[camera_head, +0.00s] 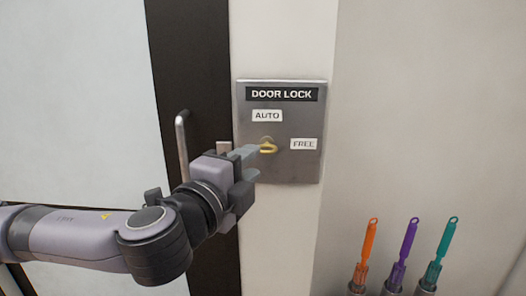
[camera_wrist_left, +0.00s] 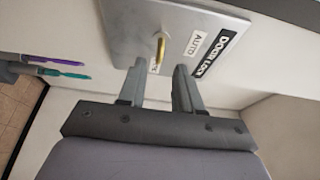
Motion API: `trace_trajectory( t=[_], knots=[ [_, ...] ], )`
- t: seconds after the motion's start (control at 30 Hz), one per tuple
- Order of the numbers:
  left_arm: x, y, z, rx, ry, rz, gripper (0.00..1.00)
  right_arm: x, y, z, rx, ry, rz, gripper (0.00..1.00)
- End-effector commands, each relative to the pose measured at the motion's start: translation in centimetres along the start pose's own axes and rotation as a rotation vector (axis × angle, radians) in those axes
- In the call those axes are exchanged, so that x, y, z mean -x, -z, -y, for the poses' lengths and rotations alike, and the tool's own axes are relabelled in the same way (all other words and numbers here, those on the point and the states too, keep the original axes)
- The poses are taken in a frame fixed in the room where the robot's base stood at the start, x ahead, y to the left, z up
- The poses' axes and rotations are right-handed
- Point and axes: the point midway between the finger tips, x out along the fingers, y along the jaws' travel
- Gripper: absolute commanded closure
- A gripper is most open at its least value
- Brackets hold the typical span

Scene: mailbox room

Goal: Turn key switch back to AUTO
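The metal DOOR LOCK plate (camera_head: 308,168) is on the wall, with an AUTO label (camera_head: 267,115) at the top and a FREE label (camera_head: 304,144) at the right. A yellow key (camera_head: 269,148) sits in the switch between the labels, its bow lying roughly sideways toward FREE. My left gripper (camera_head: 249,153) is just left of the key, close to the plate. In the left wrist view its two fingers (camera_wrist_left: 160,74) are apart, and the key (camera_wrist_left: 160,46) shows in the gap at the fingertips; I cannot see contact. My right gripper is out of view.
A dark door frame with a metal handle (camera_head: 182,146) is left of the plate, behind my arm. Orange (camera_head: 370,240), purple (camera_head: 408,240) and teal (camera_head: 446,240) tools stand in holders at the lower right. The wall right of the plate is clear.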

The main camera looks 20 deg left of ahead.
Motion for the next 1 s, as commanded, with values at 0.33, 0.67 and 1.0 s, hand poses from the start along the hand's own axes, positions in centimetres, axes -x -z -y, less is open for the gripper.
trace_trajectory(
  t=[0.33, 0.67, 1.0],
  knots=[
    [-4.6, 0.0, 0.2, 0.002, 0.001, 0.000, 0.66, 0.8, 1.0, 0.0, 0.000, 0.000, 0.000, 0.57],
    [-6.2, 0.0, 0.0, 0.003, 0.000, -0.001, 0.66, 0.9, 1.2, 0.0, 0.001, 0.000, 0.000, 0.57],
    [-6.2, 0.0, 0.0, 0.003, 0.000, -0.001, 1.00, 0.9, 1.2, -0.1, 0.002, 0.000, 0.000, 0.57]
  ],
)
